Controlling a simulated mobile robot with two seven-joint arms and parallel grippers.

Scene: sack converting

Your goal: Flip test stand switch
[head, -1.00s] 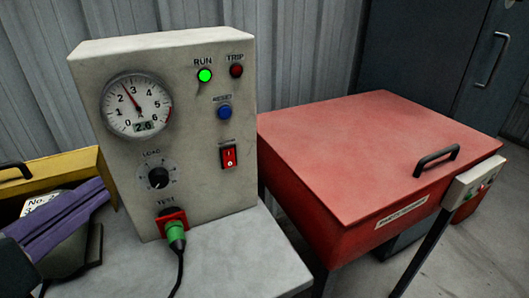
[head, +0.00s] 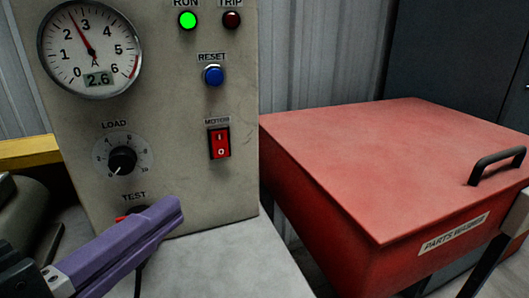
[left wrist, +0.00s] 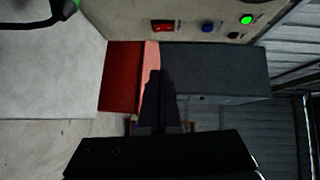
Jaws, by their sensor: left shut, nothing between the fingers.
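The test stand (head: 185,185) is a grey-beige upright panel at the left of the head view. Its red motor rocker switch (head: 220,144) is marked I and O and sits at the lower right of the panel; it also shows in the left wrist view (left wrist: 163,26). The green RUN lamp (head: 188,20) is lit and the TRIP lamp (head: 231,20) is dark. My left gripper (head: 178,208), with purple fingers, is shut and empty, below and left of the switch and apart from it. It hides most of the TEST socket. My right gripper is not in view.
The gauge (head: 90,48) reads 2.6. A blue RESET button (head: 213,75) is above the switch, and the LOAD knob (head: 122,160) is to its left. A red parts washer (head: 400,165) with a black handle stands at the right. The bench top (head: 235,262) is clear at front.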

